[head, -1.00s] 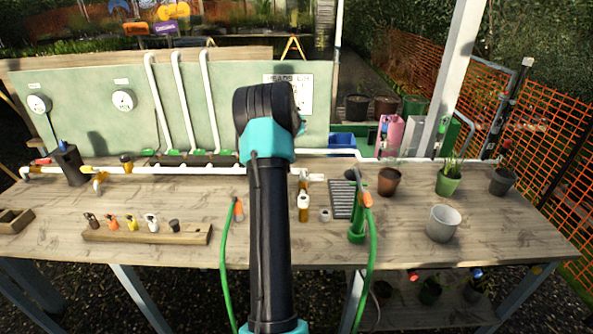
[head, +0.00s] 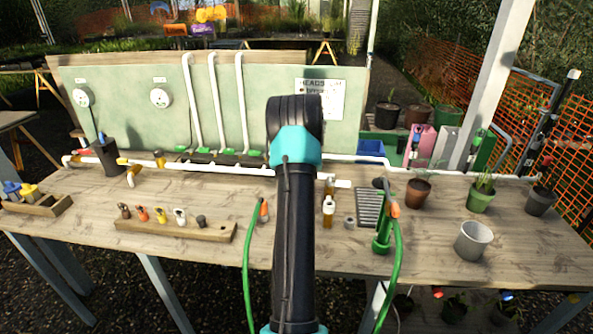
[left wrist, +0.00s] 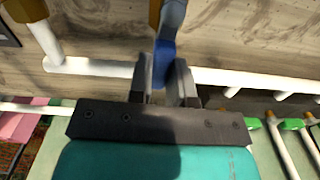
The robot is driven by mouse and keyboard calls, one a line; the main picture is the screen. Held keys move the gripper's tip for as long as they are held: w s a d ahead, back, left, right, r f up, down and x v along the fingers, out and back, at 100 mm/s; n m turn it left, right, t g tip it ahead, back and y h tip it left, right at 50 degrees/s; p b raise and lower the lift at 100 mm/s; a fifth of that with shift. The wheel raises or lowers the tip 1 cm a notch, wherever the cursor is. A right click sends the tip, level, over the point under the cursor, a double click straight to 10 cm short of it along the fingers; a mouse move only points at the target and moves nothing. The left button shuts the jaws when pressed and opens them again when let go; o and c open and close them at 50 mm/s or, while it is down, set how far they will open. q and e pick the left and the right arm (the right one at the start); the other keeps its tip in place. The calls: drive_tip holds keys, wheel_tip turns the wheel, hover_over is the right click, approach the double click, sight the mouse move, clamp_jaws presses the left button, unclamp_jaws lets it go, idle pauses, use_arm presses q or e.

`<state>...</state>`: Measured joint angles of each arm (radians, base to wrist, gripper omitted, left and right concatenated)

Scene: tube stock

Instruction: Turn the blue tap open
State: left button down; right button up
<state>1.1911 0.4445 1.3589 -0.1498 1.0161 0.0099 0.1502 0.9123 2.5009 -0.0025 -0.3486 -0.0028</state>
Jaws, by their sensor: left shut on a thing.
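The blue tap handle (left wrist: 172,30) shows in the left wrist view, at the white pipe (left wrist: 95,68). A brass-coloured part (left wrist: 155,12) is beside it. My left gripper (left wrist: 165,75) is shut on the blue handle, one dark finger on each side. The handle appears to lie across the line of the pipe; its exact angle is partly hidden by the fingers. In the head view my left arm hides the tap and the gripper. My right gripper is in neither view.
The white pipe run (head: 225,169) crosses the back of the wooden bench (head: 175,260). A wooden block with small fittings (head: 175,229) lies at front left.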

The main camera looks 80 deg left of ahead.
use_arm(q)
drive_tip(key=shift+s+a+n, duration=0.1)
drive_tip(key=shift+s+n, duration=0.05)
drive_tip(key=shift+n, duration=0.35)
drive_tip(key=c, duration=1)
unclamp_jaws()
drive_tip(key=shift+c, duration=0.2)
drive_tip(key=shift+r, duration=0.15)
wheel_tip(320, 180, up, 17)
